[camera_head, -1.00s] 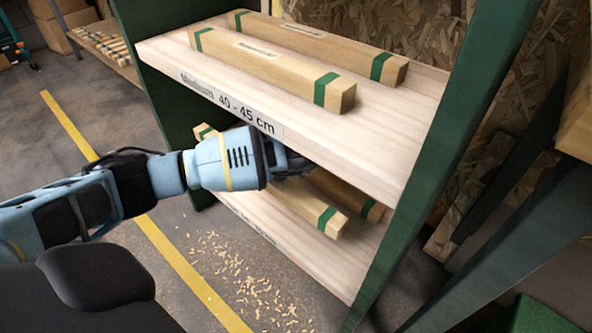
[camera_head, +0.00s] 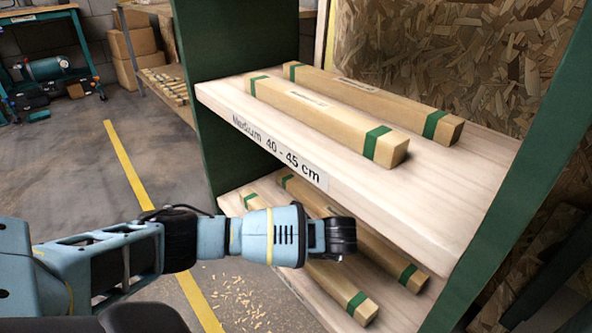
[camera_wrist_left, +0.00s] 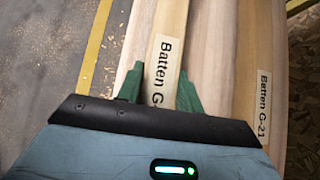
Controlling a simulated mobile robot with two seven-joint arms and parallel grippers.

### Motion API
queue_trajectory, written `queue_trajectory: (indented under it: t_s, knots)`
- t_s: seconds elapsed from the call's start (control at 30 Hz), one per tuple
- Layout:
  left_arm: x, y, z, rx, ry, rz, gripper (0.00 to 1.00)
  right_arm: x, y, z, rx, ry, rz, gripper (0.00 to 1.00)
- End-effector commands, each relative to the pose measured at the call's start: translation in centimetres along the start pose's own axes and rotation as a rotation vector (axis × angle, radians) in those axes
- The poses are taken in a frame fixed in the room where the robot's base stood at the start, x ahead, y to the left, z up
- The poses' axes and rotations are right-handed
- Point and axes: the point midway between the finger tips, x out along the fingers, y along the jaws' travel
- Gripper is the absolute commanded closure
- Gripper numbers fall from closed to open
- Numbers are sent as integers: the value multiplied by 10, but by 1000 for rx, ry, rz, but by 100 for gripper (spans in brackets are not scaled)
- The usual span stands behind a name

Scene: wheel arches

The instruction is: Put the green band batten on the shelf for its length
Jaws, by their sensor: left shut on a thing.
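My left gripper (camera_head: 340,238) is at the lower shelf (camera_head: 297,288), under the front edge of the upper shelf. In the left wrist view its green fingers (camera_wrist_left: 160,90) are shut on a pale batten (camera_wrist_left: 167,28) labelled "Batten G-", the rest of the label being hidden. In the head view this seems to be the front green-banded batten (camera_head: 338,290), which appears to lie on the lower shelf. A second green-banded batten (camera_head: 385,257) lies behind it; the wrist view labels the neighbour (camera_wrist_left: 258,50) "Batten G-21". My right gripper is not in view.
The upper shelf (camera_head: 445,205), labelled "Medium 40 - 45 cm", holds two green-banded battens (camera_head: 320,112) (camera_head: 380,103) and has bare wood at its front right. Green uprights (camera_head: 225,90) bound the rack. The floor (camera_head: 80,160) at left is open, with a yellow line.

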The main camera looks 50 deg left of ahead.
Motion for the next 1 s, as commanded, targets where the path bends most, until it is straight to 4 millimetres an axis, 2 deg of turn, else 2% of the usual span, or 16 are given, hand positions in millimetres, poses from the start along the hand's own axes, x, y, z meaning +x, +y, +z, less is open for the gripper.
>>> queue_trajectory:
  t_s: [0.1, 0.5, 0.53, 0.67, 0.7, 1.0]
  knots:
    - [10, -1, -9, -3, -1, 0, 100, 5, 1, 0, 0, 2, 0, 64]
    - [13, -1, -12, -2, -1, 0, 100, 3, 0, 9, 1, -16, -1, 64]
    - [13, 0, -13, -1, 0, 0, 63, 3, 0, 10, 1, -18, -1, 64]
    - [13, 0, -13, -1, 0, 0, 46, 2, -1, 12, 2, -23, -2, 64]
    - [13, 0, -13, -1, 0, 0, 42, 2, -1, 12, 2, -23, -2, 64]
    - [12, 0, -12, -2, 0, 0, 42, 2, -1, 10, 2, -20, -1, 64]
